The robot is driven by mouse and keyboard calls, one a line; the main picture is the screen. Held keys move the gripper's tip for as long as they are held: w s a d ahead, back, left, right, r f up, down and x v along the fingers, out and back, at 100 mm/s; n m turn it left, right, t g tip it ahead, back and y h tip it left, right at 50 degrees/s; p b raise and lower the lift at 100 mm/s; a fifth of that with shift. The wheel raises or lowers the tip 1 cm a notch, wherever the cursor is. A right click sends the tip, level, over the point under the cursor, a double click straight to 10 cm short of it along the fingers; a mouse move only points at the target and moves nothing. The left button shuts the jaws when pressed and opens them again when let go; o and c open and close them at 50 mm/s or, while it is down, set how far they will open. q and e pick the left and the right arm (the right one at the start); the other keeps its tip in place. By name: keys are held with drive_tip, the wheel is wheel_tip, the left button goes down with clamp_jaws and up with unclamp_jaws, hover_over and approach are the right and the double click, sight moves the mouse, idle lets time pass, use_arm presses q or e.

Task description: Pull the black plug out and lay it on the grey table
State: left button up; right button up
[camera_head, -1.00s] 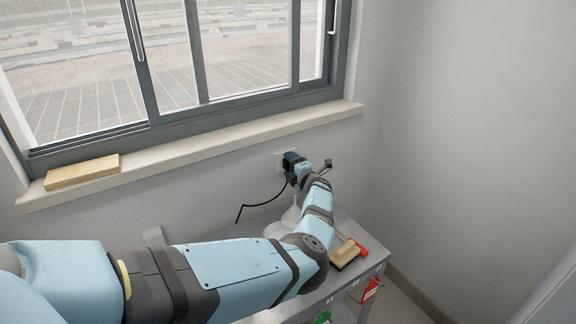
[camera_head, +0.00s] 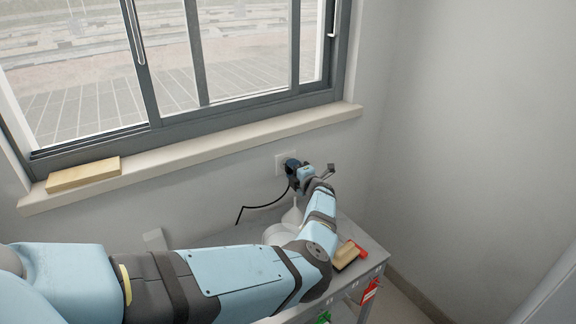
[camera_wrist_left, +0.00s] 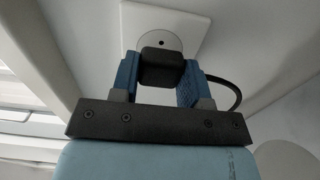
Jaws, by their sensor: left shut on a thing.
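My left gripper (camera_head: 291,166) is shut on the black plug (camera_wrist_left: 162,66), which sits between its two blue fingers in the left wrist view. The white wall socket (camera_wrist_left: 195,22) is right beyond the plug, with part of its round recess and a dark hole showing; its plate also shows in the head view (camera_head: 280,160). The plug looks drawn back from the socket, but the exact gap is hard to tell. A black cord (camera_head: 262,206) hangs from the plug. The grey table (camera_head: 352,229) is below, partly hidden by my left arm. My right gripper is not in view.
A white round-based vessel (camera_head: 277,234) stands on the table under my gripper. A wood-topped brush (camera_head: 345,256) and a red item (camera_head: 357,250) lie near the table's right edge. The window sill (camera_head: 220,151) holds a wooden block (camera_head: 84,174).

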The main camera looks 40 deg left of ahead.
use_arm(q)
drive_tip(key=shift+p+v, duration=0.95)
drive_tip(key=shift+v, duration=1.3)
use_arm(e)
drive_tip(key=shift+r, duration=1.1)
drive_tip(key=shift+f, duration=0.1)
